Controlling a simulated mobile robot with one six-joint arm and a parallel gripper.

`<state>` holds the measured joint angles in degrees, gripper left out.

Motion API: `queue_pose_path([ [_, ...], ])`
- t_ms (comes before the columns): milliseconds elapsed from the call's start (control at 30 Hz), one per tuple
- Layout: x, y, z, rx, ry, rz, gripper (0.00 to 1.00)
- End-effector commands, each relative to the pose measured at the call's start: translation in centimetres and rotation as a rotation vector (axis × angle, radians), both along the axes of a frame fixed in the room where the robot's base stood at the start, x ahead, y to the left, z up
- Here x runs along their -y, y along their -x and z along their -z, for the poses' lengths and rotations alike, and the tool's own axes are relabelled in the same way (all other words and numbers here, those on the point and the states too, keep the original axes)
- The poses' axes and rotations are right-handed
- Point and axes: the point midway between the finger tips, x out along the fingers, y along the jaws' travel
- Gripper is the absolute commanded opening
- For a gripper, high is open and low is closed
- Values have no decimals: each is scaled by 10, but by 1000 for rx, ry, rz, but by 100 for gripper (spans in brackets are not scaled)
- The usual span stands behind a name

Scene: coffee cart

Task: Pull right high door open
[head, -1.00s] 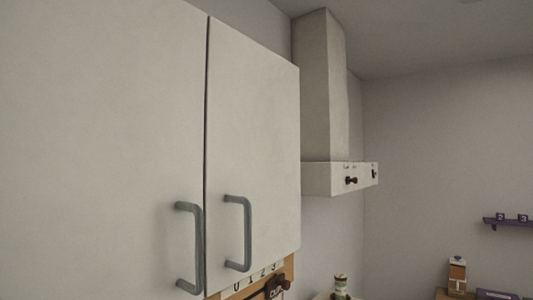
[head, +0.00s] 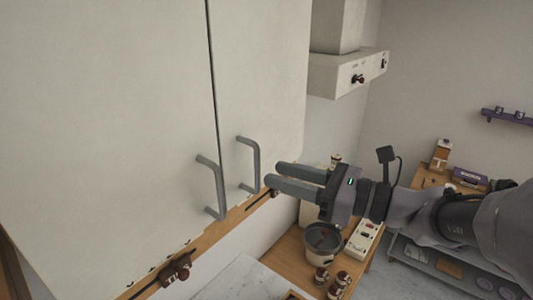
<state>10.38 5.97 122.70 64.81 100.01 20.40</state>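The right high door (head: 262,80) is a pale grey-white cupboard panel, closed flush beside the left high door (head: 110,110), with a thin dark seam between them. Its grey bar handle (head: 254,165) stands upright near its lower left corner. My gripper (head: 274,175) comes in from the right with its two grey fingers apart and nothing between them. The fingertips appear just right of the handle in the picture; I see no contact, and the exact depth gap is hard to judge.
The left door's matching handle (head: 212,186) is close to the left. A wooden rail (head: 200,242) with a dark knob (head: 176,270) runs below the doors. A range hood (head: 345,75) is at the right. A bucket (head: 323,242) and small jars stand on the wooden counter below my arm.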

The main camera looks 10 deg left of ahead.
Motion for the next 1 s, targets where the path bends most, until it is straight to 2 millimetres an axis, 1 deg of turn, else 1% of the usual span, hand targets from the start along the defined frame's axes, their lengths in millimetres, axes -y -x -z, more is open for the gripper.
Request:
queue_pose_path([
  [33,-12,-3,-3,-1,0,-5,32],
  [100,-26,-8,-3,-1,0,-5,32],
  [233,-45,-15,-2,0,1,-3,32],
  [400,-55,-19,0,1,1,-1,32],
  [633,-55,-19,0,1,1,0,32],
  [800,-55,-19,0,1,1,-1,0],
  [1000,-55,-19,0,1,1,-1,0],
])
